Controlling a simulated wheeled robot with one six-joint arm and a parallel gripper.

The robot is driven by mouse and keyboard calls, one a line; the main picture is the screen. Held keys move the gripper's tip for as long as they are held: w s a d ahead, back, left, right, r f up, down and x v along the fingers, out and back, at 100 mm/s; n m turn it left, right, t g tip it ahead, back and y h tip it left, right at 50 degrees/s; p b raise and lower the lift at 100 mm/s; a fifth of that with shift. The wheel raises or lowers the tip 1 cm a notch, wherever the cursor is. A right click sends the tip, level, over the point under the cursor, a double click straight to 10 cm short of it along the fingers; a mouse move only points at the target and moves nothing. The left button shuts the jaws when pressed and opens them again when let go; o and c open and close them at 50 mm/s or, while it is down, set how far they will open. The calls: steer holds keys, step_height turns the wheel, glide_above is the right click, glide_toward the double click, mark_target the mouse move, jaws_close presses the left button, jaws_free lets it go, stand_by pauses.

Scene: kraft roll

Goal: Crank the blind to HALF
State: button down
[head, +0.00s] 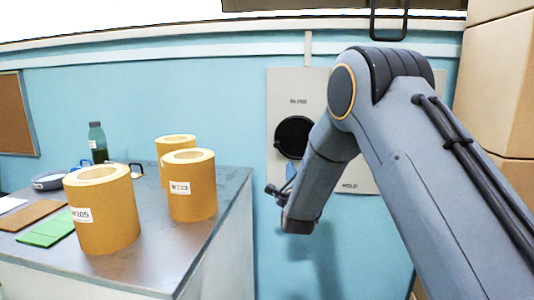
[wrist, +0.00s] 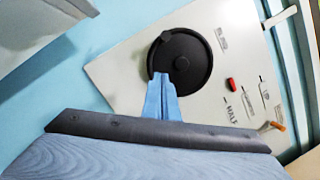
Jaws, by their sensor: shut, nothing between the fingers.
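A pale panel labelled for the blind (head: 285,88) is on the blue wall, partly hidden by my arm in the head view. It carries a round black crank disc (head: 292,137), which shows whole in the wrist view (wrist: 190,75) with a hub and a knob near its upper-left rim. A red marker (wrist: 231,84) sits on the panel right of the disc, near several printed labels; one seems to read HALF. My gripper (wrist: 161,80) is shut and empty. Its light-blue fingertips overlap the disc's lower-left edge in the wrist view; I cannot tell whether they touch.
An orange-tipped piece (wrist: 273,126) sticks out near the panel's edge. A metal-topped table (head: 150,268) at left holds several kraft rolls (head: 103,215), a dark green bottle (head: 98,145) and flat sheets. Cardboard boxes (head: 498,85) are stacked at right.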

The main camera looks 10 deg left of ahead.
steer(key=s+m, duration=0.1)
steer(key=p, duration=0.2)
glide_toward(281, 152)
steer(key=w+d+r, duration=0.1)
steer(key=w+d, duration=0.1)
steer(key=w, duration=0.1)
steer(key=shift+s+a+r+p, duration=0.15)
steer(key=shift+a+r+p, duration=0.7)
steer(key=shift+a+r, duration=0.55)
steer(key=shift+d, duration=0.1)
